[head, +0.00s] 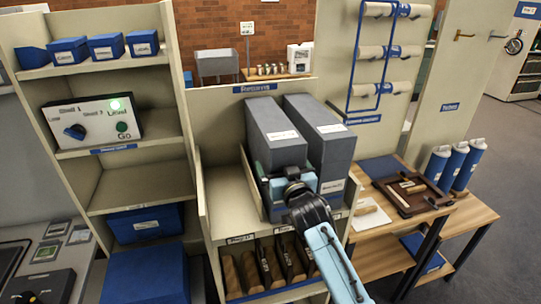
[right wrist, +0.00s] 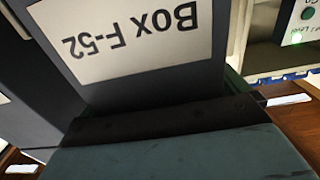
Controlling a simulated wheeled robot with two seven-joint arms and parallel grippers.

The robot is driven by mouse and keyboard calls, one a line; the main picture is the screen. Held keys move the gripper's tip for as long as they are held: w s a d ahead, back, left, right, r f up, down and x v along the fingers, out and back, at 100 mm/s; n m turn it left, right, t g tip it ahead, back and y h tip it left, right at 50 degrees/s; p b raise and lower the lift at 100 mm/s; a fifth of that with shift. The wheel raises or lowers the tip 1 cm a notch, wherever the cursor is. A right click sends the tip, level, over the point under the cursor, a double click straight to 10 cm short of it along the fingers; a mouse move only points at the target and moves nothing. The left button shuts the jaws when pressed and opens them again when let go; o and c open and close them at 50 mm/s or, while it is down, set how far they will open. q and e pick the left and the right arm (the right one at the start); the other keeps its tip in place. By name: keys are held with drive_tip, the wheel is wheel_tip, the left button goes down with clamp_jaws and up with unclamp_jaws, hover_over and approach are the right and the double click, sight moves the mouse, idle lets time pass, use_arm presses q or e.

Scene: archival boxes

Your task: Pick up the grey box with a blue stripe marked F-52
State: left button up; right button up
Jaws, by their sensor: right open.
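Two long grey boxes stand side by side on the returns shelf. The left one (head: 275,125) has a white label near its front edge. In the right wrist view a dark box face (right wrist: 130,95) carries a white label (right wrist: 125,35) reading "Box F-52" upside down; it appears to be the left box. My right gripper (head: 288,182) is open at the front of the left box and hides much of that face. I cannot tell whether its fingers touch the box. The blue stripe on this box is not clear. My left gripper is out of view.
The right grey box (head: 320,130) stands close beside it. Vertical files (head: 265,262) stand below. A control panel with a green light (head: 93,122) is at left; a table with a brown tray (head: 405,205) is at right.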

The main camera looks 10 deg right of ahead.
drive_tip(key=c, duration=1.6)
drive_tip(key=shift+o, duration=0.2)
drive_tip(key=shift+r, duration=0.25)
